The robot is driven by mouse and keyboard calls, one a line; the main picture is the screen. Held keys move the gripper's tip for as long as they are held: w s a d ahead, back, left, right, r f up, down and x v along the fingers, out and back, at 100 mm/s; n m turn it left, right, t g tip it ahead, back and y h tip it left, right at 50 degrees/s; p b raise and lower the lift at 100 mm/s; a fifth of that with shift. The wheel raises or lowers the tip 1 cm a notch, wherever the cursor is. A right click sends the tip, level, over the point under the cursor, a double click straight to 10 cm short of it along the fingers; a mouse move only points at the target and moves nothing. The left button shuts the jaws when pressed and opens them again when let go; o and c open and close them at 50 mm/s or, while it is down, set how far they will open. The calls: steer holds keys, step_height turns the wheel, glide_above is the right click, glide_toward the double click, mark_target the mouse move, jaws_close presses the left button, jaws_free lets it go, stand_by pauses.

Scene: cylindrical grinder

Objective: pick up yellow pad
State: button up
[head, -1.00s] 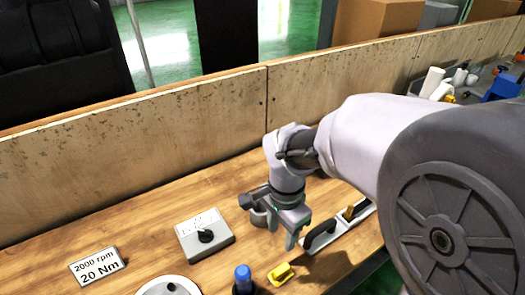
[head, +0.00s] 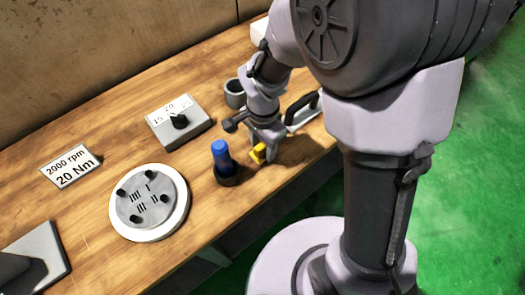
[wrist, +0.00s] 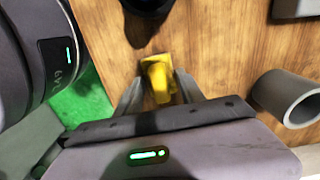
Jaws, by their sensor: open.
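The yellow pad (head: 258,152) lies on the wooden bench near its front edge, to the right of a blue-topped black item. In the wrist view the yellow pad (wrist: 158,77) sits between the tips of my two fingers, with a raised yellow part facing me. My gripper (head: 266,148) is open and low over the pad in the head view, partly covering it. In the wrist view my gripper (wrist: 157,88) has one finger on each side of the pad. I cannot tell whether the fingers touch it.
The blue-topped black item (head: 224,160) stands close left of the pad. A round plate with black knobs (head: 150,203), a grey dial box (head: 178,122) and a sign (head: 71,166) are further left. A grey cup (head: 235,94) and a black-handled tool (head: 302,108) are near my gripper.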

mark_target(265, 146)
steer(key=shift+r, duration=0.15)
jaws_close()
steer(key=shift+r, duration=0.1)
steer(key=shift+r+p, duration=0.3)
steer(key=shift+r, duration=0.05)
steer(key=r+p, duration=0.2)
steer(key=r, duration=0.1)
steer(key=shift+s+d, duration=0.15)
steer(key=shift+d, duration=0.15)
steer(key=s+d+p, duration=0.1)
steer(key=s+d, duration=0.2)
steer(key=d, duration=0.3)
steer(key=s+d+r+p, duration=0.1)
steer(key=s+d, duration=0.3)
steer(key=d, duration=0.3)
steer(key=shift+d, duration=0.3)
steer(key=shift+s, duration=0.1)
